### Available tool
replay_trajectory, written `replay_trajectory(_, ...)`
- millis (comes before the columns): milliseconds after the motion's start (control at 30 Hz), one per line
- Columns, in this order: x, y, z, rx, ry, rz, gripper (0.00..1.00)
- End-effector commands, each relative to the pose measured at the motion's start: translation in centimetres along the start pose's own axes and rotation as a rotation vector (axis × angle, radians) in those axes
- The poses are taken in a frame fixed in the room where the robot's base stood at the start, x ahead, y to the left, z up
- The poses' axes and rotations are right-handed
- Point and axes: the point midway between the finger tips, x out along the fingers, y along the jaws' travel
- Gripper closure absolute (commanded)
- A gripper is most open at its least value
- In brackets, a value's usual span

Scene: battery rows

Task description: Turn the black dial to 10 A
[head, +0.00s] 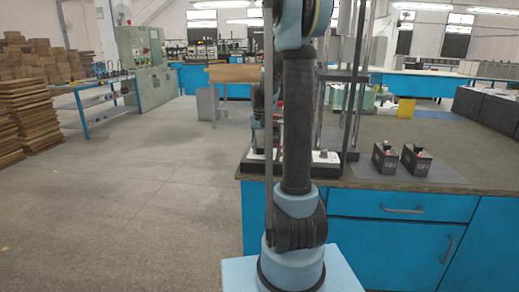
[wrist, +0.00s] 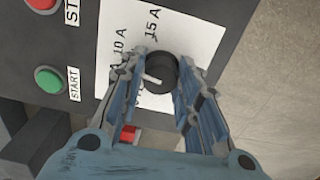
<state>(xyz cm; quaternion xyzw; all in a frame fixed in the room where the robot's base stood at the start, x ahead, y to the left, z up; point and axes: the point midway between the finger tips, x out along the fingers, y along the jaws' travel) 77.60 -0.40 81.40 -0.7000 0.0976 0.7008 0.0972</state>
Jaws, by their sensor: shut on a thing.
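The black dial (wrist: 162,72) is on a white scale plate (wrist: 188,30) in the wrist view. My gripper (wrist: 158,68) has one finger on each side of the dial and is shut on it. The dial's white pointer mark faces left in the picture, below the line toward the "10 A" label (wrist: 119,42). The "15 A" label (wrist: 153,22) is above the dial. Lower labels are partly hidden by my left finger, so the exact setting cannot be told. In the head view my arm hides the dial and gripper.
A green START button (wrist: 49,80) and a red button (wrist: 42,3) are on the dark panel to the left. A red part (wrist: 128,133) shows between my fingers. In the head view two dark batteries (head: 385,159) (head: 416,160) stand on the bench (head: 450,165), right of my arm.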

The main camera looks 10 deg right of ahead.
Motion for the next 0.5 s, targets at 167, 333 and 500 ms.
replay_trajectory(167,-0.01,-0.05,-0.04,0.11,0.001,-0.001,0.94)
replay_trajectory(333,-0.01,-0.07,-0.04,0.183,0.001,-0.001,0.94)
replay_trajectory(500,-0.01,-0.09,-0.04,0.221,0.001,-0.001,0.94)
